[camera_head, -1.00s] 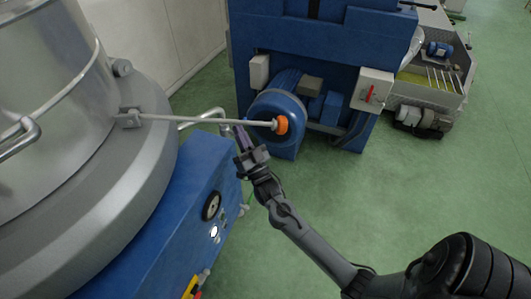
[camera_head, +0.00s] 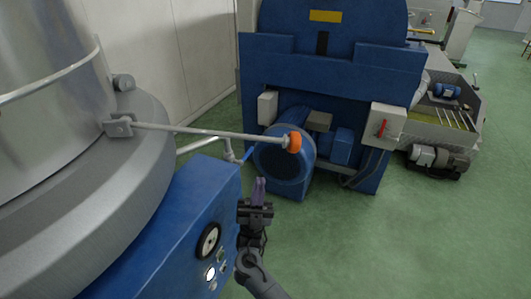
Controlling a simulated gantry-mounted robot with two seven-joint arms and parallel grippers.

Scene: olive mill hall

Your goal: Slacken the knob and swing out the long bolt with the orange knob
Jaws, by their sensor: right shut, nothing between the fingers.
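The long bolt (camera_head: 205,131) is a thin pale rod that runs from a bracket (camera_head: 120,126) on the steel vessel's rim out to the right, swung clear of the vessel. The orange knob (camera_head: 295,142) sits at its free end. My right gripper (camera_head: 258,184) is below and to the left of the knob, apart from both knob and bolt. Its fingers point up in the picture and are shut with nothing between them. My left gripper is not in view.
The steel vessel (camera_head: 60,170) fills the left side. A blue cabinet (camera_head: 165,240) with a gauge stands beside my right gripper, and a bent pipe (camera_head: 205,144) lies just under the bolt. A large blue machine (camera_head: 330,70) stands behind. Green floor (camera_head: 400,230) is free at right.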

